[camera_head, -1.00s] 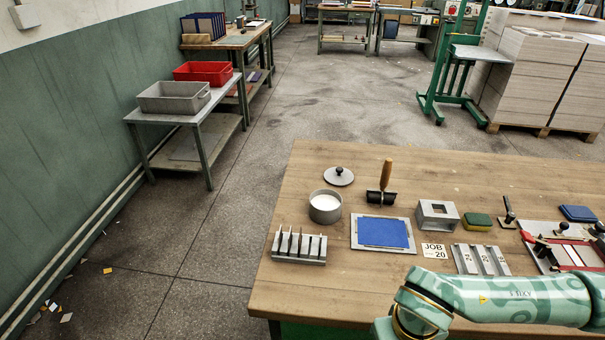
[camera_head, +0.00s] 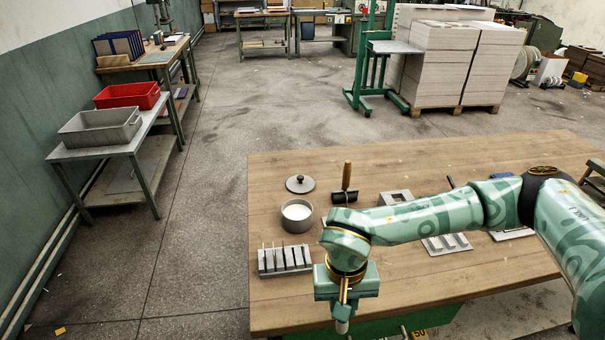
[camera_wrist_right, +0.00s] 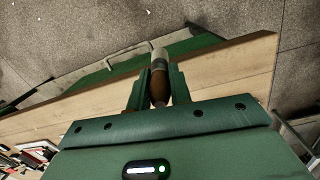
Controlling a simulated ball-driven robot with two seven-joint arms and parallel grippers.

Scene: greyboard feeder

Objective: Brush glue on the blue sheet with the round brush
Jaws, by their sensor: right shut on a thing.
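My right gripper (camera_head: 344,299) is shut on the round brush (camera_head: 342,326), which points down near the table's front edge. In the right wrist view the brush's brown handle (camera_wrist_right: 159,82) sits between the two fingers (camera_wrist_right: 157,90). The glue pot (camera_head: 297,216), a grey round pot with white glue, stands open left of my right forearm. The grey slotted brush rack (camera_head: 285,259) is left of the gripper, with several upright pieces in it. My left gripper is not in view.
A grey hollow block (camera_head: 395,197) and a slotted grey plate (camera_head: 446,244) are partly covered by my arm. The wooden table (camera_head: 300,312) is bare at its front left.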

